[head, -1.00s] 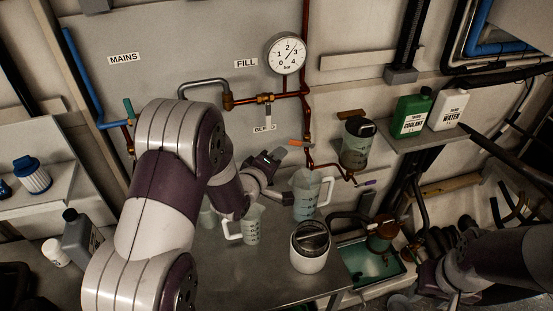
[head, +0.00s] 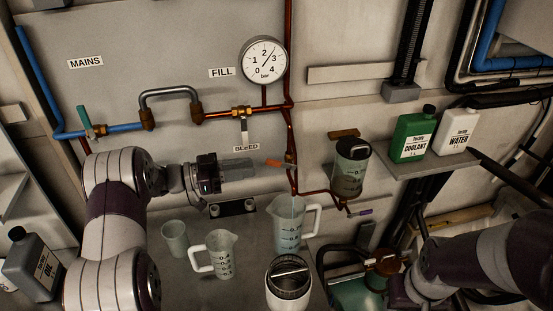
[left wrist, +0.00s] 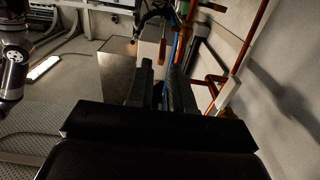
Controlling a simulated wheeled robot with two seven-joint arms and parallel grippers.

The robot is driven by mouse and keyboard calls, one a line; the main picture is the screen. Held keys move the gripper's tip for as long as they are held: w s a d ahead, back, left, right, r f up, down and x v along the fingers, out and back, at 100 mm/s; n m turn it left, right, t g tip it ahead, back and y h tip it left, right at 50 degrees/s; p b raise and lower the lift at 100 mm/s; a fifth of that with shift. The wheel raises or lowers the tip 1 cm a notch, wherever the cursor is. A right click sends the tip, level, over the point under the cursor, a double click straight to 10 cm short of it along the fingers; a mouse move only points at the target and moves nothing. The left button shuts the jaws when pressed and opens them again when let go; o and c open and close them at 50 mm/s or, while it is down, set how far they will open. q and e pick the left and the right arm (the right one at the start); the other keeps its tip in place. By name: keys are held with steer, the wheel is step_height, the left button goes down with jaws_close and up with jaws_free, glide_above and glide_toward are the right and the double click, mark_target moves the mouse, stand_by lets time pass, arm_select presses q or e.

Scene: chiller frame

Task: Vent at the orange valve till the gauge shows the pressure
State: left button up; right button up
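The orange valve handle (head: 274,163) sticks out left from the copper pipe below the gauge; an orange piece, likely it, shows beyond my fingers in the left wrist view (left wrist: 162,52). The round white gauge (head: 263,61) has its needle between 2 and 3 bar. My left gripper (head: 254,167) points right at the handle, its tips just short of it. In the left wrist view a gap shows between its fingers (left wrist: 160,84), with nothing held. A measuring jug (head: 289,232) with liquid stands below the pipe. My right arm is at lower right; its fingers are not clear.
A smaller jug (head: 222,256), a cup (head: 175,240) and a white lidded container (head: 289,284) stand on the bench. A clear reservoir (head: 350,172) hangs right of the valve. Green coolant (head: 412,136) and white water (head: 457,132) bottles stand on the shelf.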

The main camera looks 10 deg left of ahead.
mark_target(277, 163)
arm_select(q)
steer(key=p+x, duration=0.2)
steer(key=x, duration=0.6)
steer(key=shift+w+d, duration=0.15)
steer(key=shift+w, duration=0.1)
steer(key=shift+w+d, duration=0.1)
steer(key=shift+d, duration=0.3)
steer(key=shift+f, duration=0.1)
arm_select(e)
step_height(277, 163, up, 3)
steer(key=shift+w+d+f, duration=0.1)
steer(key=shift+w, duration=0.05)
